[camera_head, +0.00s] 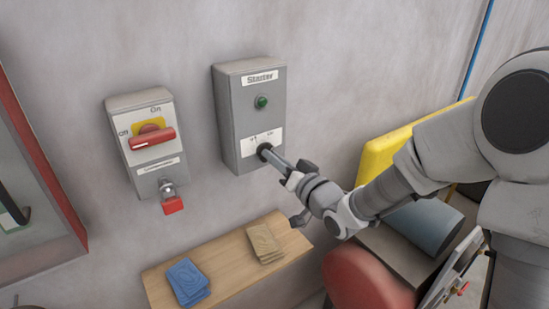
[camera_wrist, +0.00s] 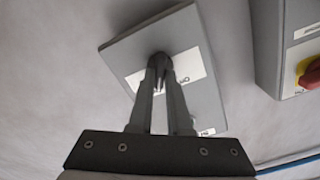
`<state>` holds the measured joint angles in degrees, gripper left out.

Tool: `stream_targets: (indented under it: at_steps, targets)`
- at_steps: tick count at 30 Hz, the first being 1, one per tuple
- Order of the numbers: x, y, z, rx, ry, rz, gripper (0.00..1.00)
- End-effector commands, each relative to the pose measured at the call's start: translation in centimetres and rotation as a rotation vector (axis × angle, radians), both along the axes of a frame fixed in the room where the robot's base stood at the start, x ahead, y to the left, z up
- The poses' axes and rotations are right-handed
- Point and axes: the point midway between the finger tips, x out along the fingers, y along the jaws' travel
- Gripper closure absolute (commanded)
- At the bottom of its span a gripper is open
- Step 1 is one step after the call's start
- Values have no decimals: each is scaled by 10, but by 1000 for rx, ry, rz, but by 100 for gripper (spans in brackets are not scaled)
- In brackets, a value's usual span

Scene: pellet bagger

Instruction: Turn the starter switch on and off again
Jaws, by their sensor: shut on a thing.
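The starter box (camera_head: 231,120) is a grey box on the wall, labelled "Starter", with a green light (camera_head: 261,101) in its upper half. It also fills the middle of the wrist view (camera_wrist: 200,38). The black starter switch (camera_head: 264,150) sits low on its front, beside a white label. My gripper (camera_head: 270,154) reaches in from the right and its fingers are shut on the switch knob. In the wrist view the fingertips (camera_wrist: 160,80) meet at the dark knob (camera_wrist: 159,60). The fingers hide much of the knob, so I cannot tell its exact turn.
Left of it hangs another grey box (camera_head: 120,110) with a red handle (camera_head: 152,139) on yellow and a red-tagged padlock (camera_head: 173,204). Below, a wooden shelf (camera_head: 225,272) holds blue cloths (camera_head: 187,281) and tan cloths (camera_head: 263,241). A yellow panel (camera_head: 378,158) stands right, behind my arm.

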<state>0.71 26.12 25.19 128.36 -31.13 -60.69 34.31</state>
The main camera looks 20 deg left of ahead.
Motion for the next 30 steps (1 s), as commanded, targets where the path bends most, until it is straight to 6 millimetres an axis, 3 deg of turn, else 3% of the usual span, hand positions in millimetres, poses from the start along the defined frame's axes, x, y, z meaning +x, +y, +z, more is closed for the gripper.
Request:
stream_targets:
  at_steps: [11,30]
  targets:
    - [0,0,-4,-76,-94,-1,100]
    - [-1,1,-5,-449,-532,-2,100]
